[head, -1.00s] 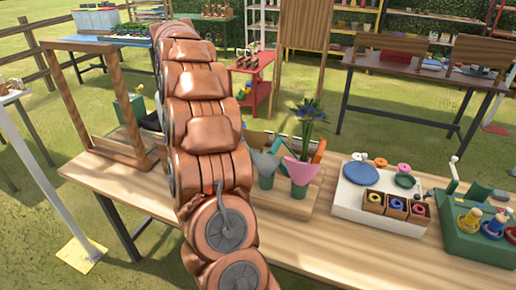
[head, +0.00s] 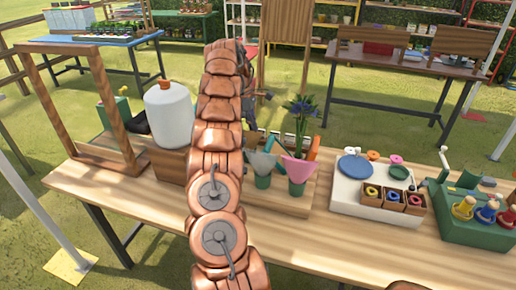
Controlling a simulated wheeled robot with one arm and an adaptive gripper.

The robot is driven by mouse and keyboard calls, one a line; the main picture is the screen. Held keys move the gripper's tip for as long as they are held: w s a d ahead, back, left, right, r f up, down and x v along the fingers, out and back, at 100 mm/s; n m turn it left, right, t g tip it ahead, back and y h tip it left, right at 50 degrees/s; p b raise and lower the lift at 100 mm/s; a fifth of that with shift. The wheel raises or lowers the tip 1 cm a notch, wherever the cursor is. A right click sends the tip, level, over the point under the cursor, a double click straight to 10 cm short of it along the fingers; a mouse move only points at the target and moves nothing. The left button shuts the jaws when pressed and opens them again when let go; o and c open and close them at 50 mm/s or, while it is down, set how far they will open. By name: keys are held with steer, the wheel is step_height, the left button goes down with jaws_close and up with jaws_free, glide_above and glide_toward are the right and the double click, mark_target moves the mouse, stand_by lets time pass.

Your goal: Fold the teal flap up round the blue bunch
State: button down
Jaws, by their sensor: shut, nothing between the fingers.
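The blue bunch (head: 302,104) stands upright on long green stems. A pink wrap (head: 299,171) in a green pot is below it. Left of the pink wrap, a grey-teal flap (head: 262,164) spreads above a second green pot (head: 263,182). I cannot tell whether this is the teal flap of the task, or how it joins the bunch. My copper arm rises through the middle, left of the flowers. Its far end is hidden behind its own links, so I cannot make out my gripper or its fingers.
A white jug (head: 168,115) with an orange cap stands on a brown block left of my arm. A wooden frame (head: 108,95) is at the far left. A white board (head: 350,197) with rings and a green block (head: 468,225) stand right. The table's front strip is clear.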

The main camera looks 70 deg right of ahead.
steer(key=shift+w+a+f, duration=0.1)
steer(key=p+x, duration=0.2)
steer(key=x, duration=0.7)
steer(key=shift+f, duration=0.4)
stand_by(0.5)
